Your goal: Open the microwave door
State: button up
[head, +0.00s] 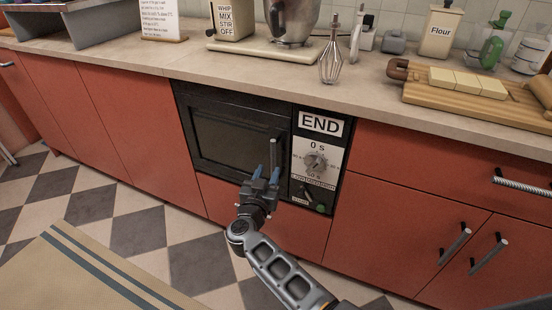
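The black microwave (235,103) is built into the red cabinets under the counter. Its door (235,140) has a dark window and looks shut. A vertical bar handle (274,150) is on the door's right side, beside the control panel with a dial and "END" sign (320,125). My gripper (266,174) is in front of the handle's lower part, its two blue fingertips apart. The right fingertip overlaps the handle's lower end in the picture. I cannot tell whether it touches; the lower end of the handle is hidden.
The counter (245,72) above holds a stand mixer (292,20), a whisk (331,62) and a cutting board (480,100) with pale blocks. Red cabinets with bar handles flank the microwave. The checkered floor (130,235) in front is clear except for a rug (75,280).

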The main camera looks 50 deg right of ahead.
aim_at(272, 161)
jog(key=b+x, duration=0.2)
jog(key=x, duration=0.5)
grip_shut()
dwell(0.3)
